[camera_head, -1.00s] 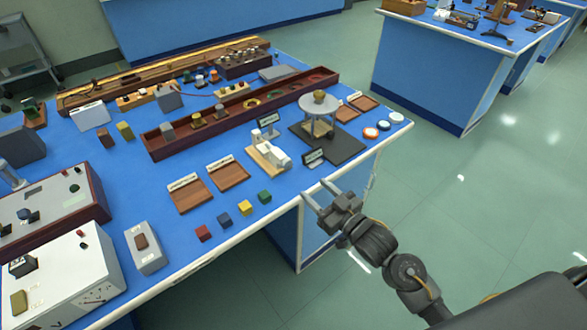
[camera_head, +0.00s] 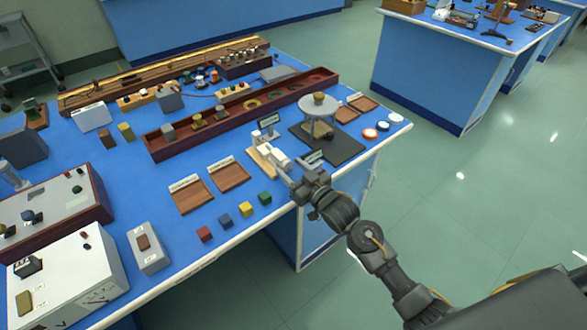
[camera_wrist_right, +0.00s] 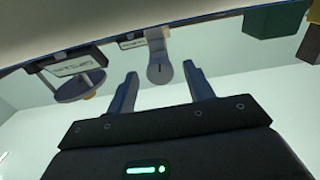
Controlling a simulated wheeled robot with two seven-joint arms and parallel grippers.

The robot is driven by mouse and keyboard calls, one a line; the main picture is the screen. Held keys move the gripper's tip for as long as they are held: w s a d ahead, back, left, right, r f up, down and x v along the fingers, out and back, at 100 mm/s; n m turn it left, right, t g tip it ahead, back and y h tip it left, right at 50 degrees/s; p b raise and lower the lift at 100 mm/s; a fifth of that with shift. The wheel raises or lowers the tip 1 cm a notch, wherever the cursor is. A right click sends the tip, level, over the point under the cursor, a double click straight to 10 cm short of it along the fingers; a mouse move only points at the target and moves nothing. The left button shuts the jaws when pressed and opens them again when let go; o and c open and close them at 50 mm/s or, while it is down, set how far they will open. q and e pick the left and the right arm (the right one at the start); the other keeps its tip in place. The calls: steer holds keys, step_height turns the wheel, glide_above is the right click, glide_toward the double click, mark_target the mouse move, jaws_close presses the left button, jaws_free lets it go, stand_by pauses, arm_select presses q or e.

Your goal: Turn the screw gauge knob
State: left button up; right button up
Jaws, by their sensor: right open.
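The screw gauge (camera_head: 268,158) is a white instrument on a light wooden base, near the table's front edge. In the right wrist view its rounded grey knob (camera_wrist_right: 160,72) carries a dark line and appears between and just beyond my fingertips. My right gripper (camera_head: 293,172) is open beside the knob end of the gauge. Its two fingers show apart with nothing clearly held between them. In the head view the gripper partly covers the knob, and contact cannot be told. My left gripper is not in view.
A black mat (camera_head: 345,150) bearing a round-topped stand (camera_head: 318,106) lies just right of the gauge. A green cube (camera_head: 265,198) and other coloured cubes sit left along the front edge, near wooden trays (camera_head: 230,177).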

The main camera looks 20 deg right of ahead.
steer(key=shift+c, duration=0.2)
steer(key=c, duration=0.9)
